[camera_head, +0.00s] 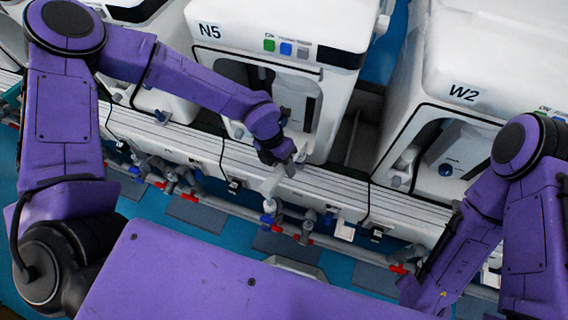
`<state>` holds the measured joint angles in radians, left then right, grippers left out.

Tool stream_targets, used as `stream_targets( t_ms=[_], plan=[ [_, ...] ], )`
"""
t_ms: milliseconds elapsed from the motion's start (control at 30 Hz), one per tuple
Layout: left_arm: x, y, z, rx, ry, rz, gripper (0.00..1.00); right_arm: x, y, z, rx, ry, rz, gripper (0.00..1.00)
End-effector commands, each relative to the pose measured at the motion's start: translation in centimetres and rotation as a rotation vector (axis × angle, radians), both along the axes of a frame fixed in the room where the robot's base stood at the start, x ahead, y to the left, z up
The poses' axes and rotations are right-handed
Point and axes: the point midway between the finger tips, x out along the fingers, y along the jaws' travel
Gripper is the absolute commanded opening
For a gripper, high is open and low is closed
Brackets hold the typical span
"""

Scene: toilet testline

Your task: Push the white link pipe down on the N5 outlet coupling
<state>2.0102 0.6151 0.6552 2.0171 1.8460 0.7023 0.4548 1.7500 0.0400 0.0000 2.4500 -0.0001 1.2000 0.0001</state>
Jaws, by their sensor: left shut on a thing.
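The N5 unit (340,22) is a white toilet-like box with a dark front opening, at the top middle of the head view. My left gripper (283,168) is in front of it, pointing down over the pale front ledge. It is shut on the white link pipe (271,184), a small pale piece that shows just below the fingers. The N5 outlet coupling is small and partly covered here; I cannot tell whether the pipe is seated on it. My right arm comes in at the right, but its gripper is not visible.
The W2 unit (480,75) stands to the right of N5. Grey pipes with blue fittings and red valve handles (306,240) run below the ledge (330,196). Blue floor (200,235) with darker mats lies in front. A narrow gap separates the two units.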

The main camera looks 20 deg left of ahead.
Motion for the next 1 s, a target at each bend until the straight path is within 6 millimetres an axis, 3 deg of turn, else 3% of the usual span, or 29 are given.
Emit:
stream_targets(
  t_ms=[33,100,133,467,800,1000],
  plan=[
    [0.0,0.0,-0.1,0.000,-0.001,0.000,0.36,0.0,0.0,-0.1,0.000,0.000,0.000,0.43],
    [0.0,0.0,0.0,0.000,-0.001,0.000,0.59,0.0,0.0,0.0,0.000,0.000,0.000,0.43],
    [0.0,0.0,0.0,0.000,-0.001,0.000,0.63,0.0,0.0,0.0,0.000,0.000,0.000,0.43],
    [0.1,0.2,0.5,-0.001,-0.002,0.002,0.63,0.0,0.0,0.0,0.000,0.000,0.000,0.43],
    [0.8,2.5,7.5,-0.002,-0.004,0.004,0.63,0.0,0.0,0.3,0.000,0.000,0.000,0.43],
    [1.0,3.3,9.8,0.000,-0.001,0.000,0.63,0.0,0.0,0.3,0.000,0.000,0.000,0.43]
  ],
)
